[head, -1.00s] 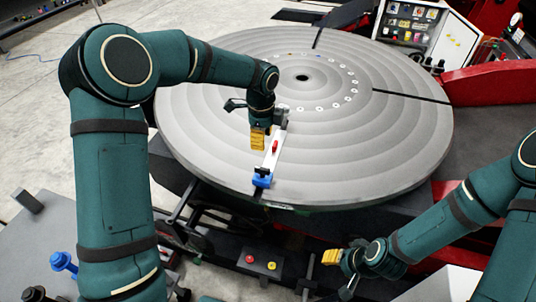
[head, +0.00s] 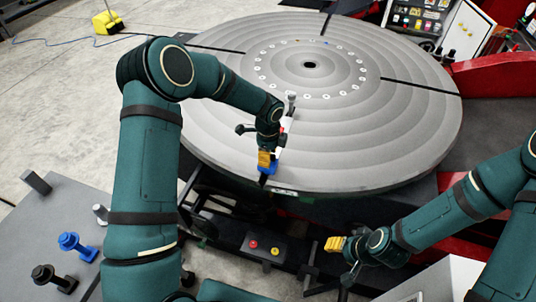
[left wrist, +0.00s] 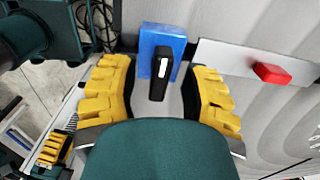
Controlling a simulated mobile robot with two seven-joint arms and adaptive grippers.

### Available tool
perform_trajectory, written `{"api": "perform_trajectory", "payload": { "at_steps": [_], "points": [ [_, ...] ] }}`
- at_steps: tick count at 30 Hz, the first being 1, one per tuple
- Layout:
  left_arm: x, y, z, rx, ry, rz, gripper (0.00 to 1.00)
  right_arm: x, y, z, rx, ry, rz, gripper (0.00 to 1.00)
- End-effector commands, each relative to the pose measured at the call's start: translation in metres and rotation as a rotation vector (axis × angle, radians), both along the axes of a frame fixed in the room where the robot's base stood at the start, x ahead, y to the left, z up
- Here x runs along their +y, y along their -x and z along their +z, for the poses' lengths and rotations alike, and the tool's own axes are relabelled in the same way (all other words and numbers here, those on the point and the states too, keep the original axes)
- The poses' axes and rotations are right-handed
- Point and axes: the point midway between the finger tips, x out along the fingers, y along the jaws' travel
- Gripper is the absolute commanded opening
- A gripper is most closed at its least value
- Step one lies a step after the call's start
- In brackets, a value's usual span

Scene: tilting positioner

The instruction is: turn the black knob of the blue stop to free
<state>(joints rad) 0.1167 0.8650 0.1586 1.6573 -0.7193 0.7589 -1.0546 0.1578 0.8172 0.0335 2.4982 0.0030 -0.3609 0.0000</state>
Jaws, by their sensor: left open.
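The blue stop (left wrist: 165,32) sits near the rim of the round grey table (head: 400,150); in the head view a bit of the blue stop (head: 264,168) shows below my left gripper. Its black knob (left wrist: 160,72) carries a white mark and points roughly up and down in the left wrist view. My left gripper (head: 265,160) is open over the stop. In the left wrist view its yellow fingers (left wrist: 160,92) stand on either side of the knob, apart from it. My right gripper (head: 335,244) is low at the right, away from the table; its opening is unclear.
A pale bar with a red knob (left wrist: 272,73) lies beside the stop on the table. A dark box with red and yellow buttons (head: 264,247) stands below the rim. A side bench at lower left holds a blue fixture (head: 76,244) and a black one (head: 52,277).

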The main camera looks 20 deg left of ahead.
Motion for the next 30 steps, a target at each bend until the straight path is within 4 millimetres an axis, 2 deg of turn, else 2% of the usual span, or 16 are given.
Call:
{"api": "perform_trajectory", "payload": {
  "at_steps": [7,8,9,11,12,23,30],
  "points": [
    [0.0002,0.0000,-0.0006,0.000,0.000,0.001,0.46,0.0000,0.0000,0.0001,0.000,0.000,0.000,0.47],
    [0.0002,0.0000,-0.0006,0.000,0.000,0.001,0.42,-0.0001,-0.0001,0.0001,0.000,0.000,0.000,0.47],
    [0.0002,0.0000,-0.0006,0.000,0.000,0.001,0.28,-0.0001,-0.0001,0.0001,0.000,0.000,0.000,0.47],
    [0.0002,0.0000,-0.0005,0.000,0.000,0.001,0.07,-0.0001,-0.0001,0.0001,0.000,0.000,0.000,0.47],
    [0.0002,0.0000,-0.0005,0.000,0.000,0.001,0.00,-0.0001,-0.0001,0.0001,0.000,0.000,0.000,0.47],
    [0.0001,0.0003,-0.0012,0.001,0.000,0.006,0.00,0.0000,0.0000,-0.0008,0.000,0.000,0.000,0.47],
    [0.0003,0.0007,-0.0030,0.002,-0.001,0.079,0.00,0.0004,-0.0002,-0.0085,0.000,0.001,0.000,0.47]
  ]
}}
